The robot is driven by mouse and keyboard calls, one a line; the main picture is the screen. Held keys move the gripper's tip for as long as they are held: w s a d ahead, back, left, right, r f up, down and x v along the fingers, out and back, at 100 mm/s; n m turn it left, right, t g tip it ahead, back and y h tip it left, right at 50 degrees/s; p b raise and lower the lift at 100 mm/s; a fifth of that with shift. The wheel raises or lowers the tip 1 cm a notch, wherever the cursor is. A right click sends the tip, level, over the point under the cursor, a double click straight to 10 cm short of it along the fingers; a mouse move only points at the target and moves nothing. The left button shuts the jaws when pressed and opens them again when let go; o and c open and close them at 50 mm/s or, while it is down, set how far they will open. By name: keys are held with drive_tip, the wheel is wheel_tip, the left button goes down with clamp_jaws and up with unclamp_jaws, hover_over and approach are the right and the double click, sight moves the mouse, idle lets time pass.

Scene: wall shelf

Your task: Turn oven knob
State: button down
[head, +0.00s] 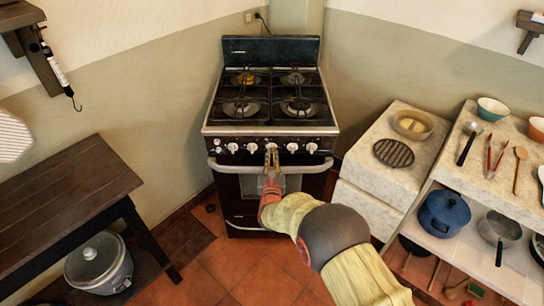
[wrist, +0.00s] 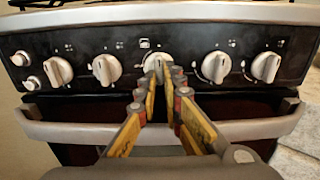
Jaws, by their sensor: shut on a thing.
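The oven (head: 265,190) is a black and silver stove with a row of white knobs on its front panel. The middle knob (wrist: 158,62) is the oven knob, under a small oven symbol. My gripper (wrist: 162,72) is shut on this middle knob, one finger on each side of it. In the head view my gripper (head: 271,153) reaches the middle of the panel and hides most of the knob. The knob's pointer is partly hidden by the fingertips.
Other knobs (wrist: 107,68) (wrist: 216,66) flank the middle one closely. The silver oven door handle (wrist: 60,130) runs just below my fingers. A dark wooden table (head: 65,190) stands left and a pale counter (head: 365,150) right, with red tiled floor between.

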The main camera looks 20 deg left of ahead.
drive_tip(key=shift+f, duration=0.2)
idle(0.4)
drive_tip(key=c, duration=1.9)
unclamp_jaws()
drive_tip(key=shift+r, duration=0.1)
drive_tip(key=shift+s, duration=0.15)
drive_tip(key=v, duration=1.1)
drive_tip(key=shift+s+d, duration=0.15)
drive_tip(key=shift+s, duration=0.2)
